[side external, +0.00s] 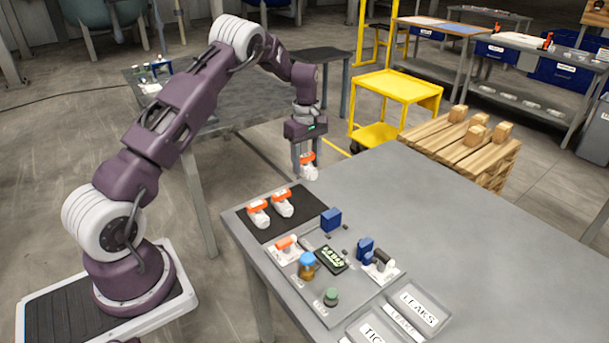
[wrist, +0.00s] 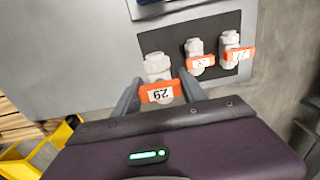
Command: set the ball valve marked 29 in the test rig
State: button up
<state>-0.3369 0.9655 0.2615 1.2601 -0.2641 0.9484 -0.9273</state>
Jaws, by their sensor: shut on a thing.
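My gripper (side external: 306,166) is shut on the ball valve marked 29 (side external: 309,172), a white body with an orange handle, and holds it in the air above the far end of the table. In the wrist view the valve's white body (wrist: 156,66) and its orange 29 tag lie between my two fingers (wrist: 160,92). Two similar white valves with orange handles (side external: 258,216) (side external: 282,204) lie on the black mat (side external: 296,226). The test rig (side external: 332,306) is a grey plate on the table, with a valve with an orange handle (side external: 285,247) at its left.
The rig carries a blue-topped amber part (side external: 307,267), a green knob (side external: 331,297), a display (side external: 334,258) and blue blocks (side external: 331,220). Trays (side external: 419,309), one labelled LEAKS, sit at the front. The table's right side (side external: 440,215) is clear. A yellow cart (side external: 398,88) and a pallet stand beyond.

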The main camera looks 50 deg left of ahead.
jog(key=s+d+r, duration=0.1)
jog(key=d+r, duration=0.1)
jog(key=d, duration=1.8)
jog(key=shift+s+d+f, duration=0.1)
jog(key=shift+s+f, duration=0.05)
jog(key=shift+f, duration=5)
jog(key=shift+f, duration=0.3)
jog(key=o, duration=1.6)
jog(key=shift+r, duration=3.75)
